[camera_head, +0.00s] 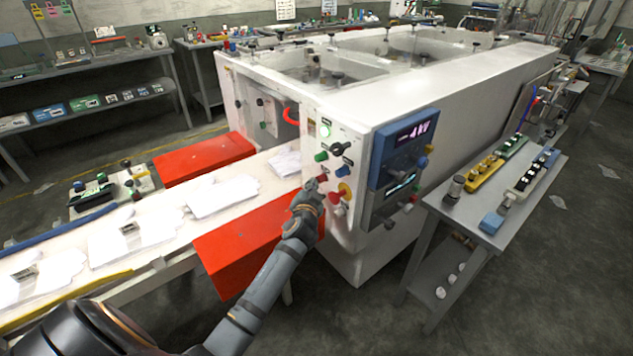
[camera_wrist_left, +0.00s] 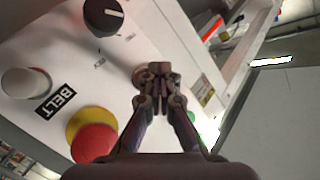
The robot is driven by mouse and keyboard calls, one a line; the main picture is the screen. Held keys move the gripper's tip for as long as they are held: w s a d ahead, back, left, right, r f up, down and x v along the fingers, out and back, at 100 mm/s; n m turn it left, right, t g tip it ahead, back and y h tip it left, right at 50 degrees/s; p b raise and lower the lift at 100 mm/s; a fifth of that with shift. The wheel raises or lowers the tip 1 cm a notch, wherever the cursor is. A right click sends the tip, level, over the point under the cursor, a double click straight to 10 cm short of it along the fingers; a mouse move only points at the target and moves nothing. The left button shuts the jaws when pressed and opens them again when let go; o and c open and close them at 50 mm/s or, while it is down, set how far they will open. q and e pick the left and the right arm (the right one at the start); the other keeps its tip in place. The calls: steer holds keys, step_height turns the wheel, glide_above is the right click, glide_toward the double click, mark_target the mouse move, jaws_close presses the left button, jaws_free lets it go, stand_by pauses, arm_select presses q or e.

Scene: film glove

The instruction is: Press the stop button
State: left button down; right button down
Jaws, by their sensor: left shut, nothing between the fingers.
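The control panel (camera_head: 352,178) is on the end of a white machine. A large red mushroom button on a yellow ring (camera_head: 344,191) sits low on it; it also shows in the left wrist view (camera_wrist_left: 95,145). My left gripper (camera_head: 315,184) is shut and empty, its fingertips at a small red button (camera_head: 323,178), beside the mushroom button. In the left wrist view the closed fingertips (camera_wrist_left: 158,85) overlap a round reddish button (camera_wrist_left: 140,72) and hide part of it. I cannot tell whether they touch it. No stop label is readable. My right gripper is not in view.
A "BELT" label (camera_wrist_left: 55,100) is near the mushroom button. A blue display (camera_head: 405,148) is to the right. A conveyor with white gloves (camera_head: 220,195) and red guards (camera_head: 250,240) lies left.

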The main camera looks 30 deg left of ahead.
arm_select(q)
steer(key=shift+s, duration=0.1)
steer(key=shift+s+a, duration=0.3)
steer(key=shift+s, duration=0.4)
steer(key=s, duration=0.1)
steer(key=s+a, duration=0.1)
steer(key=s, duration=0.1)
steer(key=s+a, duration=0.1)
steer(key=shift+s+p, duration=0.3)
steer(key=shift+p, duration=0.1)
stand_by(0.5)
